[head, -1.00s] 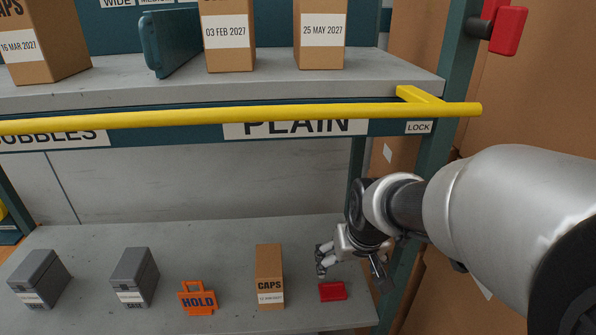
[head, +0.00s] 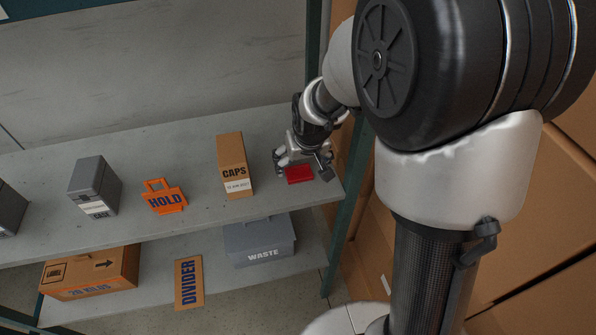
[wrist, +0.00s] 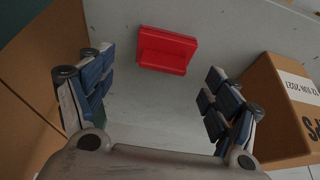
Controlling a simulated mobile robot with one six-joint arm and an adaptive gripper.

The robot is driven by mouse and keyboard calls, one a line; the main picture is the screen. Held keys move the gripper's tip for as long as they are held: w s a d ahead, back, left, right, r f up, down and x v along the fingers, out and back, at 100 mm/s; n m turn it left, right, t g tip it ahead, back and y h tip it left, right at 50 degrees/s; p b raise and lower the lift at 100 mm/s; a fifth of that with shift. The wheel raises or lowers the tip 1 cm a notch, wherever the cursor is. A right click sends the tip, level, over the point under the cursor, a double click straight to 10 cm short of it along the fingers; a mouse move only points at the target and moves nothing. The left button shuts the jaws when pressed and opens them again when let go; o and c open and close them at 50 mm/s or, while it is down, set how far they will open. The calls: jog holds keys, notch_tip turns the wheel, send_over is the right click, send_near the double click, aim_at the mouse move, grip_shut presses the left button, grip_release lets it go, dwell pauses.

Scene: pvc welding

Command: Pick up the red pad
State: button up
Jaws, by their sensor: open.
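The red pad (head: 299,174) lies on the grey shelf near its front right end, to the right of the CAPS box. In the wrist view the red pad (wrist: 166,50) lies ahead of the fingertips, roughly midway between them, with a raised front part. My gripper (head: 299,160) is just behind and above the pad in the head view. In the wrist view my gripper (wrist: 155,85) has its two fingers spread wide with nothing between them.
The brown CAPS box (head: 234,165) stands close left of my gripper; it also shows at right in the wrist view (wrist: 285,105). An orange HOLD tag (head: 163,196) and grey cases (head: 94,186) stand farther left. A green post (head: 347,210) rises at the shelf's right end.

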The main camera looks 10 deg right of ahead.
aim_at(299, 166)
jog(key=b+x, duration=0.1)
jog(key=x, duration=0.2)
jog(key=shift+a+f, duration=0.15)
jog(key=shift+f, duration=0.25)
jog(key=shift+r, duration=0.1)
jog(key=shift+c, duration=0.4)
jog(key=c, duration=0.9)
notch_tip(299, 166, up, 10)
jog(key=p, duration=0.3)
